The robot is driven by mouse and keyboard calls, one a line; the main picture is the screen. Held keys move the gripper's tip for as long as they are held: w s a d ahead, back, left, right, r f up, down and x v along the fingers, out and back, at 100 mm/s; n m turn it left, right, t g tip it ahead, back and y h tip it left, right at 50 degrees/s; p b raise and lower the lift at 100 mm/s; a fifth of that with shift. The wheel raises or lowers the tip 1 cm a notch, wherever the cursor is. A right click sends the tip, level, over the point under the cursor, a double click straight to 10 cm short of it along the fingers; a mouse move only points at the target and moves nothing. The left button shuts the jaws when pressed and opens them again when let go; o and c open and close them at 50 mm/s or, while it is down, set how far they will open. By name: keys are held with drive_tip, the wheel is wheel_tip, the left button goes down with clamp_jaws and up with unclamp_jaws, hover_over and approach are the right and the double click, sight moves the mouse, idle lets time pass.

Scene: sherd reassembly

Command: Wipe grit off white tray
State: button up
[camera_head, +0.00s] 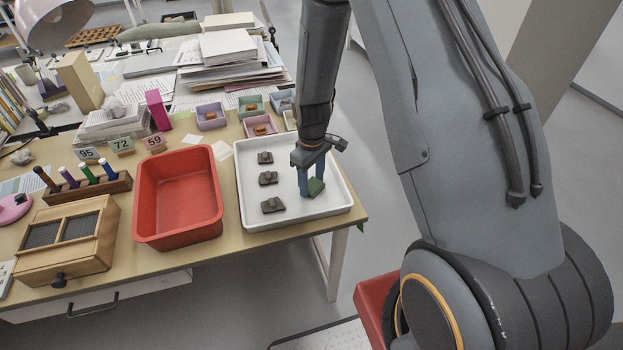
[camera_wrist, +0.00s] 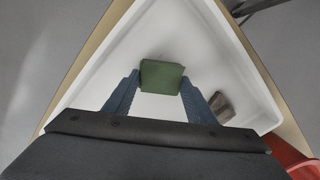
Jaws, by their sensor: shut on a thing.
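The white tray (camera_head: 328,209) stands on the right part of the table, and it fills most of the wrist view (camera_wrist: 75,98). My gripper (camera_head: 311,187) is inside the tray's outline, near its right side. In the wrist view its two blue fingers (camera_wrist: 158,88) are shut on a green block (camera_wrist: 162,75). The block also shows in the head view (camera_head: 316,187), low at the tray floor; I cannot tell whether it touches. Three dark brown sherds (camera_head: 268,178) lie in a column in the tray's left half. One sherd shows beside the right finger (camera_wrist: 220,104). I cannot make out grit.
A red bin (camera_head: 178,236) stands just left of the tray. Small pastel boxes (camera_head: 211,116) and number cards (camera_head: 122,146) sit behind. A wooden box (camera_head: 69,245) and a pen rack (camera_head: 82,187) are further left. The table's right edge is close to the tray.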

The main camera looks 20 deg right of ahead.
sight(311, 183)
drive_tip(key=shift+w+r, duration=0.25)
drive_tip(key=shift+r, duration=0.95)
drive_tip(key=shift+s+r+p, duration=0.1)
drive_tip(key=shift+r+p, duration=0.2)
drive_tip(key=shift+p, duration=0.2)
drive_tip(key=shift+r+p, duration=1.6)
drive_tip(key=shift+r, duration=0.95)
